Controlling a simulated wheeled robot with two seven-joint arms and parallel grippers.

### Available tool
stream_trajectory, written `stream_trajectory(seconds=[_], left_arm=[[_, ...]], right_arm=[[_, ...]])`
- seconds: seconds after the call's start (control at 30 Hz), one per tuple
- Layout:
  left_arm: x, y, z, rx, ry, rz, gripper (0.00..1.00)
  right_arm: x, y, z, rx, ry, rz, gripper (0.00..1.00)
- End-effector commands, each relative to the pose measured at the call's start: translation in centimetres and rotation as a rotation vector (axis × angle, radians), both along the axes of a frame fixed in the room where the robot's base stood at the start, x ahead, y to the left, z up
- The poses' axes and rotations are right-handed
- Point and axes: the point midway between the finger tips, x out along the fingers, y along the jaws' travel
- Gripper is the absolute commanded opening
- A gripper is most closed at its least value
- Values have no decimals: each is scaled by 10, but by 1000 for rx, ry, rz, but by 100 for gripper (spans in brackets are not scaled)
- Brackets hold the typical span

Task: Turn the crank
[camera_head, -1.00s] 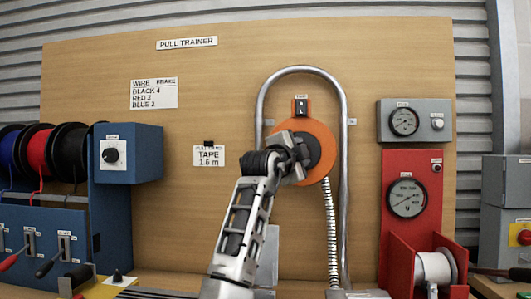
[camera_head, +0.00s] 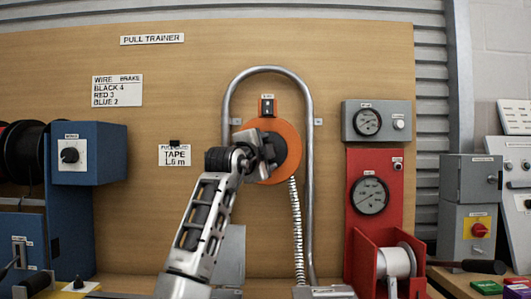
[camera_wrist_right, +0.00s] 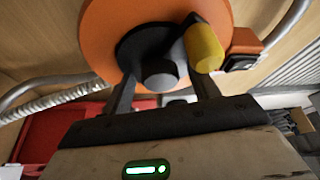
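An orange reel (camera_head: 289,147) is mounted on the wooden board under the steel tube arch. In the right wrist view the orange disc (camera_wrist_right: 105,18) carries a black crank arm (camera_wrist_right: 140,42) with a grey hub (camera_wrist_right: 158,72) and a yellow knob (camera_wrist_right: 205,48). My right gripper (camera_head: 262,152) is at the reel's centre and hides part of it in the head view. In the wrist view the right gripper's fingers (camera_wrist_right: 162,88) are apart, with the crank parts between them; firm contact is unclear. My left gripper is in neither view.
A red unit (camera_head: 375,165) with a gauge and a white spool (camera_head: 396,262) stands at right. A bar with a black handle (camera_head: 487,267) sticks out beside it. A blue box (camera_head: 100,155) is at left. The steel tube (camera_head: 309,200) frames the reel closely.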

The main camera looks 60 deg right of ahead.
Motion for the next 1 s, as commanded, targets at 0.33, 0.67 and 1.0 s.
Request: stream_trajectory(seconds=[0.33,0.67,1.0], left_arm=[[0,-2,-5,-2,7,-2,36],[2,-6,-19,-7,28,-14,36],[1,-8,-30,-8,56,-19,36]], right_arm=[[-2,22,-3,0,-2,2,60],[-14,100,-11,0,-2,4,60],[-23,151,-16,0,0,1,60]])
